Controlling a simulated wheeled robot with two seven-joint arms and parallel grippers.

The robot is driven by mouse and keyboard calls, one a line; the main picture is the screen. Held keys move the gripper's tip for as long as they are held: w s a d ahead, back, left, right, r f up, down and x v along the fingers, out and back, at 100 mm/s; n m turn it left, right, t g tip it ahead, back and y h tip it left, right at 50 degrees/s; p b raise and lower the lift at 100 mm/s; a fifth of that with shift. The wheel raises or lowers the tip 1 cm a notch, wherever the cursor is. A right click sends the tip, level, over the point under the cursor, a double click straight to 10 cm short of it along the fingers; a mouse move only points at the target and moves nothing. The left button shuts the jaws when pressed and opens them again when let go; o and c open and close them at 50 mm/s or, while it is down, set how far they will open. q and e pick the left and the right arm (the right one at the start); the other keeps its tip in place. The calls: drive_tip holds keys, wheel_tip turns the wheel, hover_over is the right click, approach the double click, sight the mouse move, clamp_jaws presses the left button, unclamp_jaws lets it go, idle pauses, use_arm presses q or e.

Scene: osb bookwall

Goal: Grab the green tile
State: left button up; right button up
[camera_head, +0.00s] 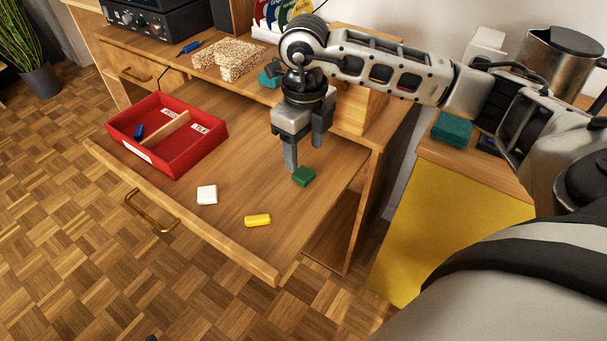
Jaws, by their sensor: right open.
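The green tile (304,176) lies flat on the wooden surface of the pulled-out drawer (240,240), near its right side. My right gripper (304,158) points down just above and behind the tile. Its fingers are apart and nothing is between them. The left finger reaches lower in the picture, close to the tile's left edge; I cannot tell whether it touches. My left gripper is not in view.
A white tile (207,195) and a yellow piece (258,220) lie nearby. A red divided tray (190,160) with a blue piece (138,132) stands at the left. A yellow-sided cabinet (440,225) stands at the right. The drawer's front edge has a brass handle (150,215).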

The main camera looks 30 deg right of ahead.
sight(305, 174)
wheel_tip(305, 174, down, 6)
drive_tip(key=shift+s+r, duration=0.1)
drive_tip(key=shift+r, duration=0.05)
idle(0.3)
drive_tip(key=c, duration=1.1)
